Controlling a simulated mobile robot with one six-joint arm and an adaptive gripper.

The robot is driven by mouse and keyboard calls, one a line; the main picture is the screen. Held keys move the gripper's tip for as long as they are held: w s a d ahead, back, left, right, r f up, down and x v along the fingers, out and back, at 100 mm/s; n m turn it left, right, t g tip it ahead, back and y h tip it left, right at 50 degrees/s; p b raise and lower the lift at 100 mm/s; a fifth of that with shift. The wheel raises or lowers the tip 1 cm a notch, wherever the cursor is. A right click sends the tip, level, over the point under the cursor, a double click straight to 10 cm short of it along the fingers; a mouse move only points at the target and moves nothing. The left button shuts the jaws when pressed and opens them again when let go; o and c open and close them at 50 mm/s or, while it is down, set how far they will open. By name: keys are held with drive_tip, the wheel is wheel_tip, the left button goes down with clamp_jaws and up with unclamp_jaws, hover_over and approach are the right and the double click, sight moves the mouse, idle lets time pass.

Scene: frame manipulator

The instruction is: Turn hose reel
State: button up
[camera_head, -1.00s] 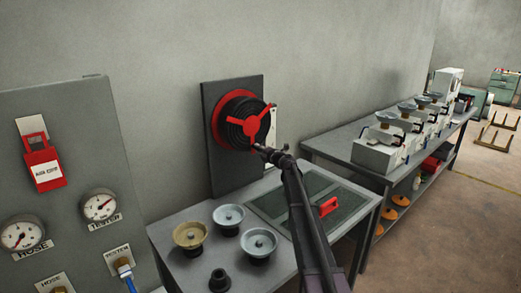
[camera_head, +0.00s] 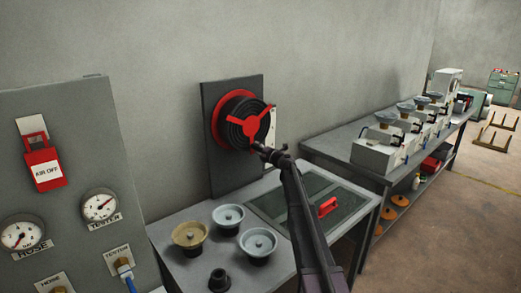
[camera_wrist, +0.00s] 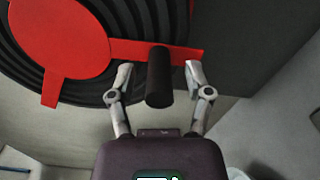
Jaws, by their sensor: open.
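The hose reel (camera_head: 240,119) is a coil of black hose with a red rim and a red three-armed front, mounted on a dark upright panel (camera_head: 222,177). A black cylindrical handle (camera_wrist: 159,77) sticks out from that arm toward the camera. My gripper (camera_wrist: 159,82) is open, with one finger on each side of the handle and gaps visible on both sides. In the head view my gripper (camera_head: 268,150) is at the reel's lower right.
Below the reel, a grey table (camera_head: 180,262) bears several round knobbed pieces and a dark-topped panel with a red handle (camera_head: 327,207). A gauge board (camera_head: 62,120) stands at left. A long bench (camera_head: 340,150) with several machines runs along the wall at right.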

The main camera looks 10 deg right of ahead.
drive_tip(key=v, duration=1.2)
